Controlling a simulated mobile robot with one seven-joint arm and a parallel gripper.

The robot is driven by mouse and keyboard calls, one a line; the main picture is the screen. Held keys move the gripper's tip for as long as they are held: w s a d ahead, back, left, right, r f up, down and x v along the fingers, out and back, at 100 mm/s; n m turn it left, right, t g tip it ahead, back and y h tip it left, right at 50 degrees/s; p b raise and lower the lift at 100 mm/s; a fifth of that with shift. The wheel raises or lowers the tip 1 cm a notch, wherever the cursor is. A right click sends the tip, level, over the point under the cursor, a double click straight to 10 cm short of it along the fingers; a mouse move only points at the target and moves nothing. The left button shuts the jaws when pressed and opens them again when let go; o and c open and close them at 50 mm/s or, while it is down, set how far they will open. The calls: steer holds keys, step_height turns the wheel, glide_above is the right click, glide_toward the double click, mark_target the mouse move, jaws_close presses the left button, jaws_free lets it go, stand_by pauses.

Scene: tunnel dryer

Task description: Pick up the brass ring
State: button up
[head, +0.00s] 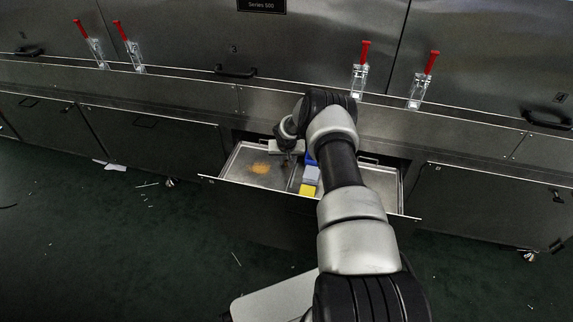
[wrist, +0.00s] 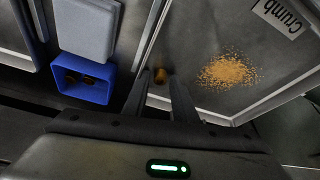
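A small brass ring (wrist: 160,76) shows in the wrist view on the tray's metal floor, near the raised edge left of the crumbs. My gripper (wrist: 162,82) points down at it with two dark fingers apart, one on each side of the ring in the picture. I cannot tell whether either finger touches it or how far below the tips it lies. In the head view my gripper (head: 287,150) is over the open drawer, and the ring cannot be made out there.
The open drawer holds a metal tray (head: 236,170) with orange crumbs (head: 260,168). Red-handled clamps (head: 361,75) line the dryer above.

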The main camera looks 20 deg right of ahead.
jaws_close()
